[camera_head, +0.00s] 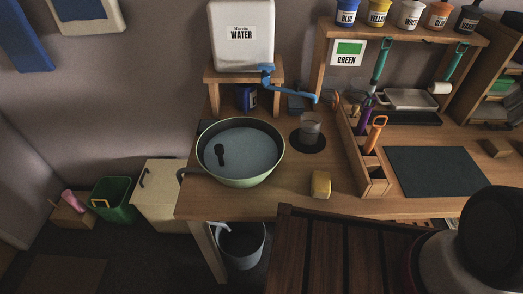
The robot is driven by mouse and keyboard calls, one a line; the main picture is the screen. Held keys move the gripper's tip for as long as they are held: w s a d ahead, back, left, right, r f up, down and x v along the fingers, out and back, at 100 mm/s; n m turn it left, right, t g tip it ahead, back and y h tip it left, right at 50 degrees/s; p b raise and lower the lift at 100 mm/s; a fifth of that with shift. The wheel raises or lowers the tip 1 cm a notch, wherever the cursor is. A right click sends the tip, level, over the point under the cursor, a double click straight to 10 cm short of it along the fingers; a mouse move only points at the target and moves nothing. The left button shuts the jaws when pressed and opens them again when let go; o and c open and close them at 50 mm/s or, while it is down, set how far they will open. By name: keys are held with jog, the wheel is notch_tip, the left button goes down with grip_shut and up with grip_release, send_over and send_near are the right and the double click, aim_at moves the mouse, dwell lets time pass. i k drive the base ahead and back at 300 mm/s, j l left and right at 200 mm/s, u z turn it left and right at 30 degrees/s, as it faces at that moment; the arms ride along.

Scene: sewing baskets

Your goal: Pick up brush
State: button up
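No thing here is plainly marked as the brush. An orange-handled tool (375,133) and a purple-handled tool (365,118) stand tilted in a narrow wooden holder (350,150) on the workbench; their lower ends are hidden, so I cannot tell if they are brushes. A teal-handled tool (380,64) hangs at the shelf, and another teal-handled tool (455,62) hangs to its right. A dark, spoon-shaped form (220,154) shows in the water basin; I cannot tell what it is. My gripper is not in view.
The basin (284,155) stands at the bench's left, with a glass (310,128) and a yellow sponge-like block (321,184) beside it. A dark mat (435,172) lies bare at right. A slatted wooden surface (325,250) fills the front. A bucket (241,245) stands below.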

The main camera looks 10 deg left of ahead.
aim_at(374, 133)
jog(key=l+u, duration=0.15)
jog(key=u, duration=0.5)
jog(key=k+l+u, duration=0.2)
jog(key=l+u, duration=0.15)
jog(key=k+l+u, duration=0.4)
jog(key=k+l, duration=0.1)
jog(key=l, duration=0.9)
jog(key=k+l+u, duration=0.1)
jog(key=l, duration=0.35)
